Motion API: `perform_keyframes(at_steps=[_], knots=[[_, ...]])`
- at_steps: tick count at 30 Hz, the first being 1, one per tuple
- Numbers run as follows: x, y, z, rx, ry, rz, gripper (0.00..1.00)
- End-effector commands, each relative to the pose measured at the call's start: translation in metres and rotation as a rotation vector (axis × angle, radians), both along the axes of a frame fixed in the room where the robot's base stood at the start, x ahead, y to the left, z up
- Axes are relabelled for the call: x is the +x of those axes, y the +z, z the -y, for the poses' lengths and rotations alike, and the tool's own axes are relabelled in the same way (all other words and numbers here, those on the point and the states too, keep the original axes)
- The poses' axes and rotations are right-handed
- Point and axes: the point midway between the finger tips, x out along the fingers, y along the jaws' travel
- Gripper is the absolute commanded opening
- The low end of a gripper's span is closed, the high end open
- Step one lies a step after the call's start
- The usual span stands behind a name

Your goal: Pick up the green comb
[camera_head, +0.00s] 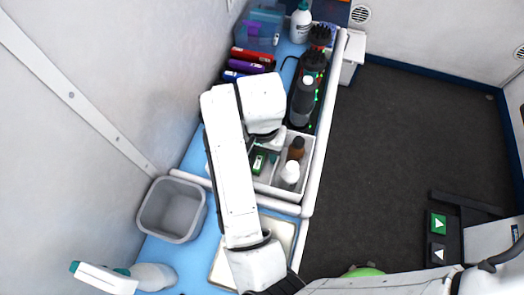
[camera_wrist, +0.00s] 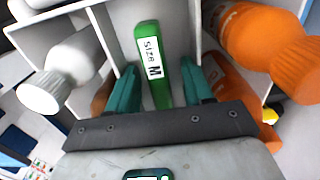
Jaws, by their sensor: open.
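The green comb (camera_wrist: 152,60), with a white "Size M" label, stands in a compartment of the white divided tray (camera_wrist: 105,25). In the head view, a green piece (camera_head: 259,162) shows in the tray (camera_head: 307,150), partly hidden by my arm. My gripper (camera_wrist: 160,80) is open, with one teal finger on each side of the comb in the wrist view. A gap shows between each finger and the comb. I cannot tell how deep the fingertips reach. In the head view my gripper is mostly hidden behind my wrist, above the tray.
A white bottle (camera_head: 290,173) and a brown bottle (camera_head: 296,148) stand in the tray close to the comb. Clippers (camera_head: 303,98) stand behind the tray. A grey bin (camera_head: 172,210) is at the left. Dark open floor (camera_head: 410,140) lies to the right.

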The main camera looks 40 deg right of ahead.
Motion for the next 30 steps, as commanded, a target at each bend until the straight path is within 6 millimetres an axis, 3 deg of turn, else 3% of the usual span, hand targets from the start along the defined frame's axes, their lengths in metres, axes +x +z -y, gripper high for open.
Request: perform_keyframes(at_steps=[2, 17, 30], knots=[[0.0001, 0.0002, -0.0001, 0.000, 0.000, 0.000, 0.47], [0.0001, 0.0004, -0.0001, 0.000, 0.000, 0.000, 0.00], [0.0005, 0.0085, -0.0004, 0.001, -0.001, 0.002, 0.00]])
